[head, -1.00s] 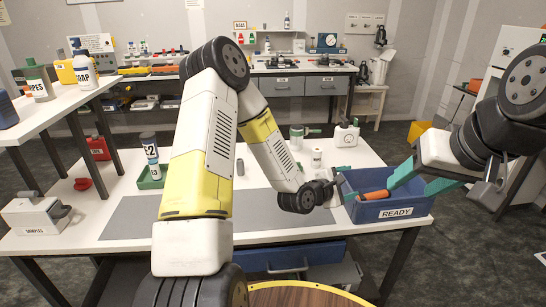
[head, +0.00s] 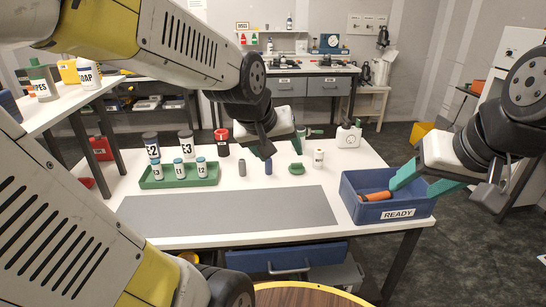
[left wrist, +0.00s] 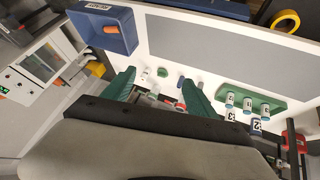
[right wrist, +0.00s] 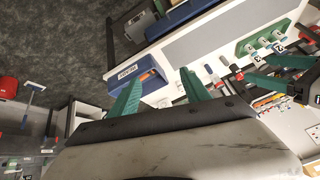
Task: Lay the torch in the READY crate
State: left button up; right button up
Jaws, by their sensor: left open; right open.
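The torch (head: 376,196), an orange cylinder with a dark end, lies inside the blue READY crate (head: 396,213) at the right of the white table. It also shows inside the crate in the left wrist view (left wrist: 110,29) and partly in the right wrist view (right wrist: 147,76). My right gripper (head: 412,190) is open at the crate's right side, its green fingers above the crate and apart from the torch as far as I can see. My left gripper (head: 266,148) is open and empty above the table's back middle, well left of the crate.
A green tray (head: 205,182) with several small bottles stands at the table's left. Loose bottles, a green item (head: 297,168) and a white canister (head: 348,136) stand along the back. The grey mat (head: 230,212) is clear.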

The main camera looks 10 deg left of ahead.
pick_arm(q)
jog(key=s+a+r+m+g, duration=0.1)
jog(key=s+r+m, duration=0.1)
jog(key=s, duration=0.7)
jog(key=shift+s+a+m, duration=0.2)
jog(key=shift+s+m, duration=0.2)
jog(key=shift+m, duration=0.1)
jog(key=shift+r, duration=0.1)
